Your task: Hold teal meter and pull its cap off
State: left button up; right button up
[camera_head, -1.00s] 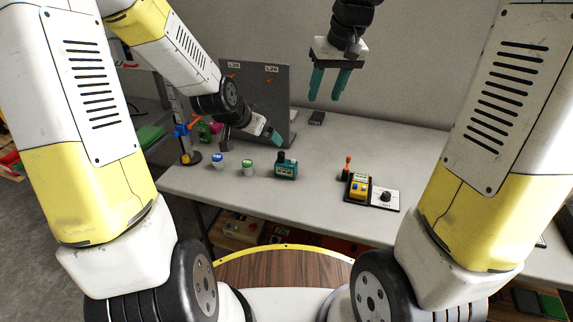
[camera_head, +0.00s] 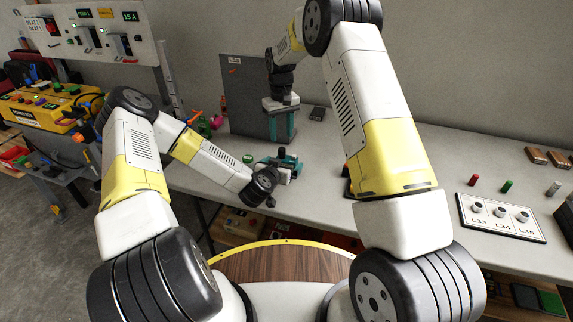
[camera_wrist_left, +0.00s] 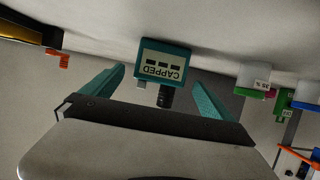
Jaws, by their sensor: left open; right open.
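The teal meter (camera_head: 290,160) stands on the grey table, partly hidden by my left gripper. In the left wrist view the meter (camera_wrist_left: 178,62) shows upside down, with a label reading "CAPPED" and a dark cap (camera_wrist_left: 166,97). My left gripper (camera_head: 287,173) is open and low at the near side of the meter. In the wrist view the meter lies ahead between its two teal fingers (camera_wrist_left: 155,92), with gaps on both sides. My right gripper (camera_head: 281,130) is open, pointing down behind and above the meter, with nothing between its fingers.
A green-lidded jar (camera_head: 248,158) stands left of the meter. A dark upright panel (camera_head: 240,95) is behind. A socket plate (camera_head: 500,218) with several loose coloured plugs lies at the right. My right arm hides the middle of the table.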

aim_at(289, 159)
pick_arm(q)
jog(key=x, duration=0.7)
jog(key=shift+w+f, duration=0.1)
jog(key=shift+w, duration=0.05)
